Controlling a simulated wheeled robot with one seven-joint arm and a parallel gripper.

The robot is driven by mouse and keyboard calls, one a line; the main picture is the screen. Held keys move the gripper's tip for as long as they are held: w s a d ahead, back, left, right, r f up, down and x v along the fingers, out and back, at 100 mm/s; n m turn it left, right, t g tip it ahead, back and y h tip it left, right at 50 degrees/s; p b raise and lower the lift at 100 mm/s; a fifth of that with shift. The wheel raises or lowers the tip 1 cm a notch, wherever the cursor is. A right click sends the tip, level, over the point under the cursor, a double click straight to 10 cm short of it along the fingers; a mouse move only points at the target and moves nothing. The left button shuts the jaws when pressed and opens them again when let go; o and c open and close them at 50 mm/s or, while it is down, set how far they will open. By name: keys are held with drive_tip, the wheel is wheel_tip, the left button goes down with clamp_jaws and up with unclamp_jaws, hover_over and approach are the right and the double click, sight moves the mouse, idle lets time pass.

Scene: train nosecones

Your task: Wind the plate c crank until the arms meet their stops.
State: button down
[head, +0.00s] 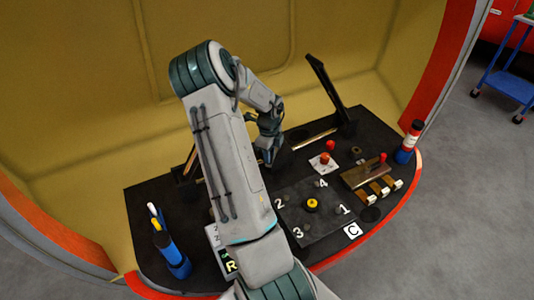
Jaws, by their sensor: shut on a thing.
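My gripper (269,155) reaches down over the back middle of the dark console (376,130). It is shut on what appears to be the crank, which the fingers and wrist hide almost wholly. A long black arm (324,80) stands raised and tilted at the back right, its top leaning left. A second dark arm (190,162) shows only in part behind my own arm at the left. Whether either arm touches a stop cannot be seen.
A numbered panel with a yellow knob (312,205) lies in front of my gripper. A yellow shell wall (290,35) rises behind.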

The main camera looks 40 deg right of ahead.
drive_tip(key=shift+w+a+r, duration=0.1)
drive_tip(key=shift+w+a, duration=0.3)
drive_tip(key=shift+w, duration=0.35)
drive_tip(key=c, duration=1.4)
unclamp_jaws()
drive_tip(key=shift+c, duration=0.2)
drive_tip(key=shift+o, duration=0.9)
drive_tip(key=shift+w+a, duration=0.2)
drive_tip(key=shift+w, duration=0.05)
wheel_tip(320, 180, up, 7)
drive_tip(key=shift+s+d+r, duration=0.2)
drive_tip(key=shift+s+d, duration=0.05)
